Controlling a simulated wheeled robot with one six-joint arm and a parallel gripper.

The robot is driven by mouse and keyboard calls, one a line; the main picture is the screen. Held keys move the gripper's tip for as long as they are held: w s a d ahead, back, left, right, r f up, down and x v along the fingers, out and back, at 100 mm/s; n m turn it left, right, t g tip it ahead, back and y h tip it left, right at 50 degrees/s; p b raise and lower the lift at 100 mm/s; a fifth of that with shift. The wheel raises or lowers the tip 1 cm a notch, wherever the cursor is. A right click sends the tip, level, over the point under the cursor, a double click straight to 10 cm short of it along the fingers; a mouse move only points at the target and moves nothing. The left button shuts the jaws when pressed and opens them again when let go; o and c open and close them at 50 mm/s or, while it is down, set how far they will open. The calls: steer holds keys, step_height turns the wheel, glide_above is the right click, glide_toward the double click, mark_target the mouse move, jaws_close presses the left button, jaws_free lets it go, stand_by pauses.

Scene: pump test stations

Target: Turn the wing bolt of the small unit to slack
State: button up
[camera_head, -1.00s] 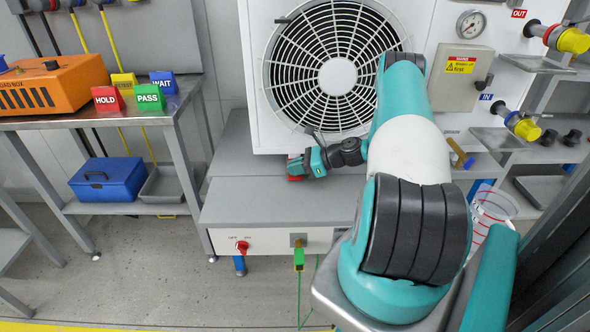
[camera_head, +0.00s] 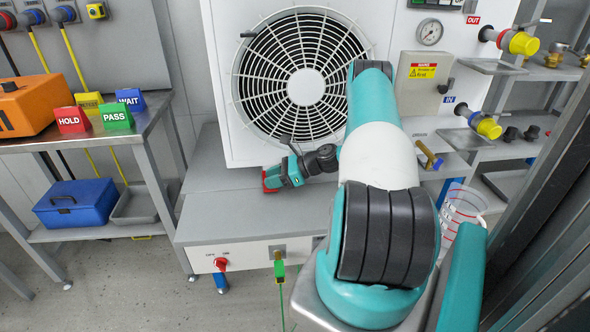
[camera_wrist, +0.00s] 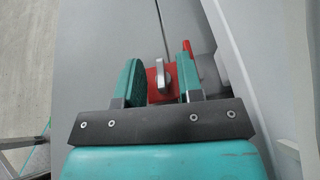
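A red block (camera_wrist: 152,92) with a grey upright wing bolt (camera_wrist: 160,74) shows in the wrist view, between the two fingers of my gripper (camera_wrist: 161,70). The fingers stand apart, one on each side of the bolt, with a visible gap to it. In the head view my gripper (camera_head: 278,178) reaches low over the grey bench top, in front of the large white fan unit (camera_head: 232,150). Only a red edge (camera_head: 268,183) shows at its tip there; the bolt is hidden.
The fan unit's wall stands close behind my gripper. The bench front (camera_head: 240,252) carries a red switch (camera_head: 221,264) and a green plug (camera_head: 280,270). A side table with HOLD and PASS signs (camera_head: 72,120) is at left. A clear measuring jug (camera_head: 460,205) stands at right.

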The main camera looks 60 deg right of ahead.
steer(key=v, duration=1.6)
steer(key=shift+d, duration=0.25)
steer(key=shift+s+a, duration=0.1)
steer(key=shift+s, duration=0.1)
